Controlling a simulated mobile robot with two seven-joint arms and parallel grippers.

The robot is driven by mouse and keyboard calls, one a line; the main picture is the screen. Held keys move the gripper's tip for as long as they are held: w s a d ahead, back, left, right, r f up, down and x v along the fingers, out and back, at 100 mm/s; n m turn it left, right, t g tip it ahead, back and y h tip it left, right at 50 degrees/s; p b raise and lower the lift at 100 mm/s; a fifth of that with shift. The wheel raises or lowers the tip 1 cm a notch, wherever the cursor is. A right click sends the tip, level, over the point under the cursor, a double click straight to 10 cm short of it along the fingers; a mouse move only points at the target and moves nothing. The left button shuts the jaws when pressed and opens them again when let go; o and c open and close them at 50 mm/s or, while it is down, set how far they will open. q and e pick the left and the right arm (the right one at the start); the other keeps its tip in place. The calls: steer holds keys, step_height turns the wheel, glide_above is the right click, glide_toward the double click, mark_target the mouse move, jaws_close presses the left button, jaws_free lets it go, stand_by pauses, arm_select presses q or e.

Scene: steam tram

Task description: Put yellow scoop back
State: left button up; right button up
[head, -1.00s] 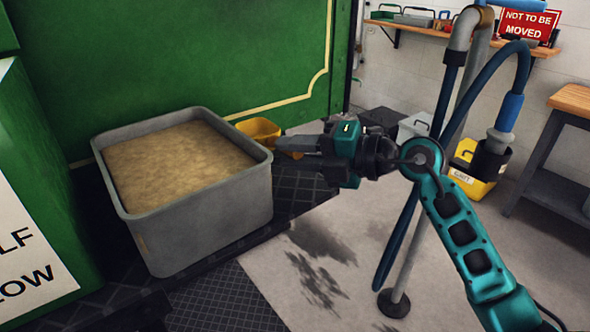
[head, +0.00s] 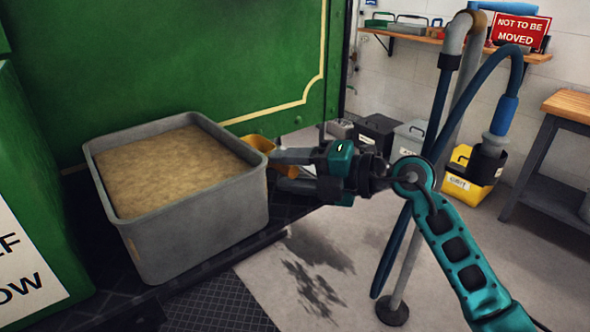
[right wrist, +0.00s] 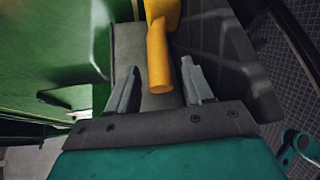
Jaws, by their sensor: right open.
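The yellow scoop (head: 260,147) sits behind the right rim of the grey bin of sand (head: 165,222) in the head view, partly hidden by the bin and my gripper. My right gripper (head: 278,170) is open beside the bin's right side, its fingers pointing left toward the scoop. In the right wrist view the scoop's yellow handle (right wrist: 158,62) extends between the two spread fingers of the gripper (right wrist: 158,88). My left gripper is not in view.
A standpipe (head: 425,180) with a blue hose stands just right of my right gripper, close to the arm. A yellow grit bin (head: 468,190) and other bins stand by the wall. A shelf with a red sign (head: 520,33) is above.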

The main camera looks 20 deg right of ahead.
steer(key=p+v, duration=0.1)
steer(key=v, duration=1.1)
